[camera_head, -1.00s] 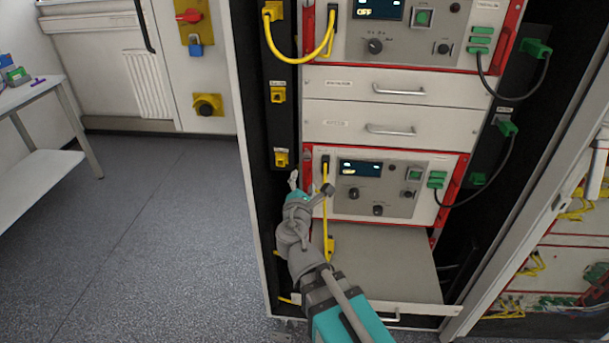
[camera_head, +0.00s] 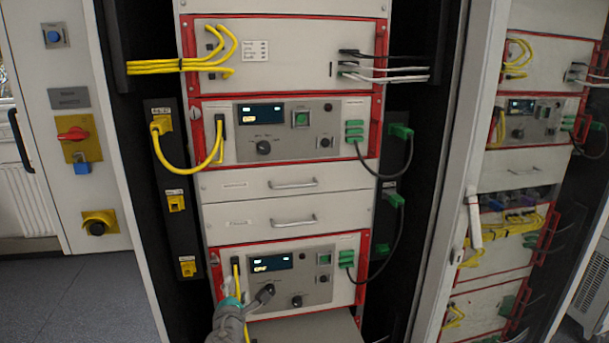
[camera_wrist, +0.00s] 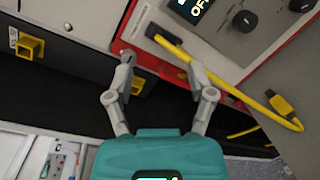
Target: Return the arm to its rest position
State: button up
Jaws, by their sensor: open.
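My gripper (camera_head: 251,293) is in front of the lower cycler unit (camera_head: 318,290), low in the head view, with only its end and part of my wrist showing. In the wrist view my gripper (camera_wrist: 162,62) has its two grey fingers spread, with nothing held between them. Most of my arm is out of view.
Yellow sockets (camera_head: 176,203) line a black strip left of the units. Black cables with green plugs (camera_head: 395,199) hang on the right. Two drawers (camera_head: 293,183) and an upper cycler unit (camera_head: 285,130) are above. Open floor (camera_head: 70,300) lies at the left.

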jog(key=w+d+f+m+g+h+p, duration=0.1)
jog(key=d+f+m+g+h+p, duration=0.2)
jog(key=d+m, duration=0.65)
jog(key=w+d+f+m+g+h+p, duration=0.1)
jog(key=w+d+f+m+g+h, duration=0.25)
jog(key=d, duration=1.05)
jog(key=s+d+f+m+g+y+p, duration=0.2)
jog(key=s+d+m+g+y, duration=0.3)
jog(key=s+d+m+g, duration=0.5)
jog(key=shift+s+d+f+m+g+p, duration=0.35)
jog(key=shift+s+d+m+p, duration=0.55)
jog(key=shift+m, duration=0.8)
